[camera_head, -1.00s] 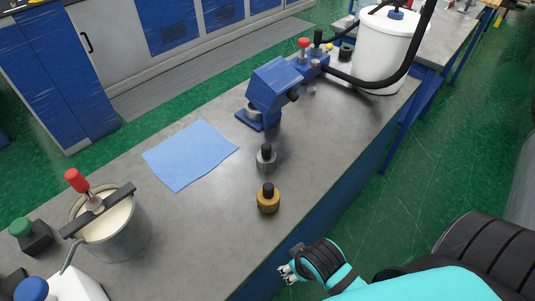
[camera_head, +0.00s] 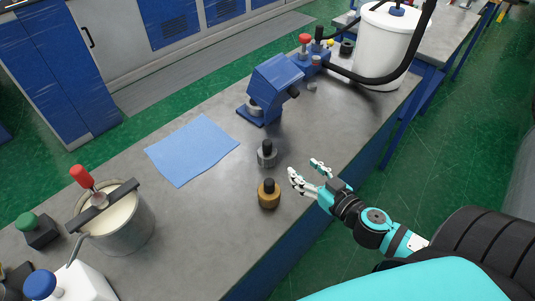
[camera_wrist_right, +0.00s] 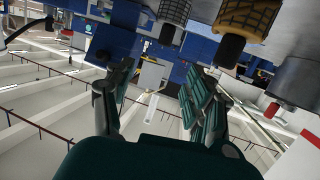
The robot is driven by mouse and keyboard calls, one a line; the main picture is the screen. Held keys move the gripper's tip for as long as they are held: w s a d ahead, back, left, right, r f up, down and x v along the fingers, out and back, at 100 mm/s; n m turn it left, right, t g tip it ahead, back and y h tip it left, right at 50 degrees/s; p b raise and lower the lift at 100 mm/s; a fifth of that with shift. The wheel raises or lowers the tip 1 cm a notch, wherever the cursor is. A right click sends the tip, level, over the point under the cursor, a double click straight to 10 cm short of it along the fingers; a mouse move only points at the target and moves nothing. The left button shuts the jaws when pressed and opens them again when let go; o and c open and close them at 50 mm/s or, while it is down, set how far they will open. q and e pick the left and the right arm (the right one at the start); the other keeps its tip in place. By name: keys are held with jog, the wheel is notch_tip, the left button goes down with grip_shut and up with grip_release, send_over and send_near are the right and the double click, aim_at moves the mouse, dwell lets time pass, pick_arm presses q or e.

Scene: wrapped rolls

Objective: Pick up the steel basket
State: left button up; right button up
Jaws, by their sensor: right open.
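No piece is plainly a basket. A round steel vessel (camera_head: 125,232) with pale contents stands at the left of the bench, a dark bar and red handle (camera_head: 82,176) across its top. A small steel knurled piece (camera_head: 267,158) with a black knob stands mid-bench, upright. A brass one (camera_head: 269,198) stands in front of it. My right gripper (camera_head: 304,174) is open and empty, right of both small pieces and apart from them. In the right wrist view, its fingers (camera_wrist_right: 160,80) are spread, with the brass piece (camera_wrist_right: 250,15) above. My left gripper is not in view.
A blue cloth (camera_head: 192,150) lies on the grey bench. A blue device (camera_head: 273,87) and a white drum (camera_head: 385,50) with a black hose stand farther back. A white bottle (camera_head: 75,285) and a green-knobbed block (camera_head: 38,232) are at the left front. Bench between cloth and vessel is clear.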

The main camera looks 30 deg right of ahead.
aim_at(270, 147)
jog(key=shift+y, duration=0.4)
jog(key=p+x, duration=0.1)
jog(key=x, duration=0.3)
jog(key=p+x, duration=0.1)
jog(key=x, duration=0.3)
jog(key=p+x, duration=0.1)
jog(key=x, duration=0.3)
jog(key=shift+s+a+r+p, duration=0.1)
jog(key=shift+a+p, duration=0.2)
jog(key=x, duration=0.3)
jog(key=f+x, duration=0.1)
jog(key=x, duration=0.1)
jog(key=shift+d, duration=0.25)
jog(key=shift+w+f, duration=0.2)
jog(key=shift+w, duration=0.1)
jog(key=shift+s+r, duration=0.1)
jog(key=shift+c, duration=0.6)
grip_shut()
